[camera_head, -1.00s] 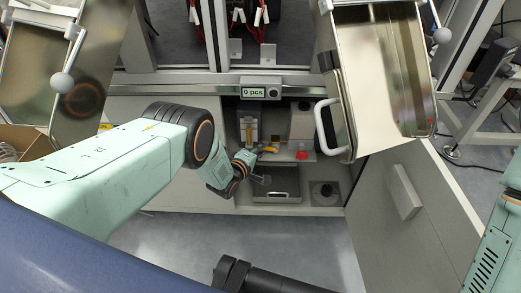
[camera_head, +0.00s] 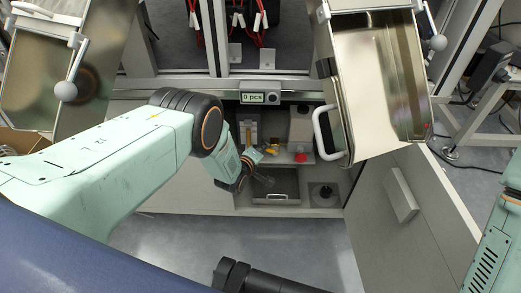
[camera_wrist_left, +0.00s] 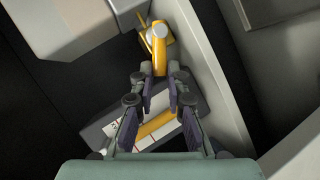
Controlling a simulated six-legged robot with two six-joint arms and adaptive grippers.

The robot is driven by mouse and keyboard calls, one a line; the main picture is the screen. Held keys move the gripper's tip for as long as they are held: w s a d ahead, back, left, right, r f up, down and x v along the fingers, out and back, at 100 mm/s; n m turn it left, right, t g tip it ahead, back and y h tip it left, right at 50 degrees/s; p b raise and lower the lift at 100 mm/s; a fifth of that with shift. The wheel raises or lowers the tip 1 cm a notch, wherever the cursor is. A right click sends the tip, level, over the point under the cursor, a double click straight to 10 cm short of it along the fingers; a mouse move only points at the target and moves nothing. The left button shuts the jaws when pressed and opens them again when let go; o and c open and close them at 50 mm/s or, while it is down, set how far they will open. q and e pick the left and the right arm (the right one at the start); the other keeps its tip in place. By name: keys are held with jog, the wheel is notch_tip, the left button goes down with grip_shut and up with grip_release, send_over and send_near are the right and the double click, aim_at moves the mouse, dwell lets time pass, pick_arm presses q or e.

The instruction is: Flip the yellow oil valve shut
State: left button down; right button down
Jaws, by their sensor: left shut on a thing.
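The yellow oil valve (camera_head: 271,148) is in the open cabinet under the counter in the head view. In the left wrist view, its yellow lever (camera_wrist_left: 160,58) points toward me, with its end between my fingertips. My left gripper (camera_wrist_left: 160,80) is shut on that lever end, one dark finger on each side.
A red knob (camera_head: 301,157) sits on the shelf right of the valve. A metal tray (camera_head: 285,198) with a handle lies below. The cabinet door (camera_head: 400,210) stands open at right. A labelled unit (camera_wrist_left: 155,122) with a yellow strip shows beyond my fingers.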

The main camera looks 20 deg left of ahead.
pick_arm(q)
jog(key=shift+w+d+r+m+g+y, duration=0.15)
jog(key=shift+d+r+m+g+y, duration=0.45)
jog(key=shift+m, duration=0.3)
jog(key=shift+w+d+r+m+y, duration=0.15)
jog(key=shift+d+m+y, duration=0.15)
jog(key=shift+m+y, duration=0.2)
jog(key=d+m+y+b, duration=0.1)
jog(key=d+m+g+y+b, duration=0.1)
jog(key=y+b, duration=0.1)
jog(key=shift+w+r+m, duration=0.2)
jog(key=shift+r+m, duration=0.1)
jog(key=shift+w+d+r+m+g+y+b, duration=0.15)
jog(key=shift+d+m+g+y+b, duration=0.25)
jog(key=shift+m+y+b, duration=0.35)
jog(key=shift+d, duration=0.1)
jog(key=c, duration=1.6)
grip_release()
jog(key=shift+a, duration=0.2)
